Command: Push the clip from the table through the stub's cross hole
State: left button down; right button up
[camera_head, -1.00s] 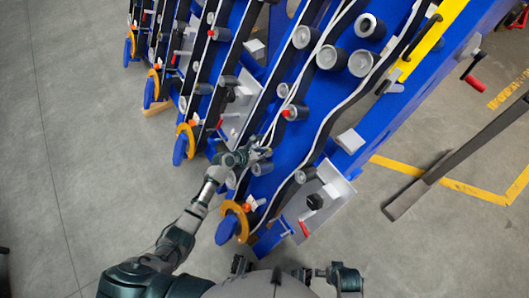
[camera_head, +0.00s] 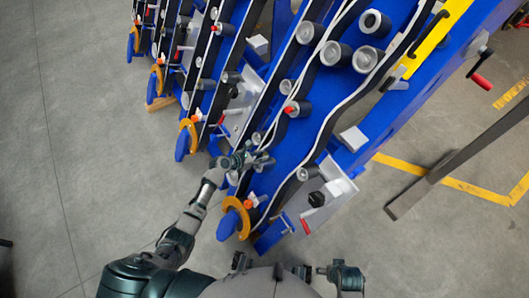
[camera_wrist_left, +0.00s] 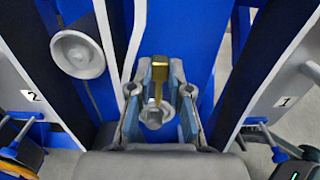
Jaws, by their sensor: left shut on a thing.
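My left gripper (camera_head: 256,160) reaches from the left to the lower part of the blue chassis in the head view. In the left wrist view its two fingers (camera_wrist_left: 160,88) are shut on a small brass-coloured piece, which looks like the clip (camera_wrist_left: 161,75). A round grey end, which may be the stub (camera_wrist_left: 152,115), shows between the fingers below the brass piece. The fingers partly hide it, and I cannot make out its cross hole or whether the clip is in it. A dark part of my right arm shows at the bottom; its jaws are not clear.
Rows of grey rollers (camera_head: 334,54) stand out from the blue chassis. In the left wrist view a large roller (camera_wrist_left: 78,54) is at upper left, with plates marked 2 (camera_wrist_left: 30,96) and 1 (camera_wrist_left: 283,101) on either side. Open grey floor (camera_head: 70,130) lies left.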

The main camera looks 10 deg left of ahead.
pick_arm(q)
jog(key=shift+a+f, duration=0.15)
jog(key=shift+a, duration=0.75)
jog(key=shift+d, duration=0.7)
jog(key=shift+s+d+p, duration=0.1)
jog(key=shift+d+p, duration=0.3)
jog(key=shift+a+f, duration=0.1)
jog(key=shift+a, duration=0.5)
jog(key=shift+d+r+p, duration=0.2)
jog(key=shift+d+p, duration=0.1)
jog(key=shift+d, duration=0.15)
pick_arm(e)
jog(key=shift+w+a+r, duration=0.15)
jog(key=shift+a+r, duration=0.05)
jog(key=shift+r, duration=0.7)
pick_arm(q)
jog(key=shift+a+f, duration=0.1)
jog(key=shift+a, duration=0.05)
pick_arm(e)
jog(key=shift+a, duration=0.15)
